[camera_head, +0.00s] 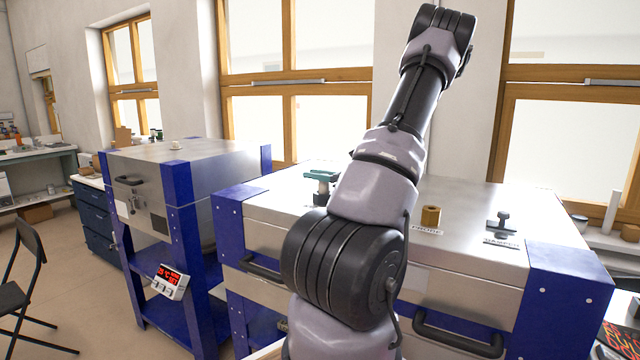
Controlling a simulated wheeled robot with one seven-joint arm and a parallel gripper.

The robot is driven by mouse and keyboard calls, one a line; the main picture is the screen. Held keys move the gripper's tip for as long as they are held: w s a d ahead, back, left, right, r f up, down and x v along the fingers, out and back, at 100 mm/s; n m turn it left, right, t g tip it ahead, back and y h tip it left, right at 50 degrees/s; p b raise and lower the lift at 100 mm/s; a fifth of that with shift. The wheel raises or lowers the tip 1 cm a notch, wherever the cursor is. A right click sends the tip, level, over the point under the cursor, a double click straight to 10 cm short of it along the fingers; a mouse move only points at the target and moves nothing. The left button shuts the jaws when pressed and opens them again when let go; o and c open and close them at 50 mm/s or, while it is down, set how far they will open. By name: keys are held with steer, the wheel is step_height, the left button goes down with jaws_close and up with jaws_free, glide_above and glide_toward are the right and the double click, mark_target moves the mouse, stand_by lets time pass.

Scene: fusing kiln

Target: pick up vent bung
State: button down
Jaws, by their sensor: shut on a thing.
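My gripper does not show in this view. My arm rises from the bottom middle to the top edge, and its far end is hidden or out of frame. I cannot make out anything held. No vent bung can be identified for certain. A teal-topped fitting (321,175) with a dark lower part stands on the lid of the near kiln (468,201), left of my arm. A small pale round piece (176,145) sits on top of the left kiln (200,153).
A brass hex fitting (431,216) stands behind a label reading PROBE, and a dark T-handle (501,224) stands by a DAMPER label. A red-lit controller (169,281) hangs on the left kiln's frame. A black chair (28,280) stands at the left, with open floor around it.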

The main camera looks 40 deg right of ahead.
step_height(320, 180, up, 10)
stand_by(0.6)
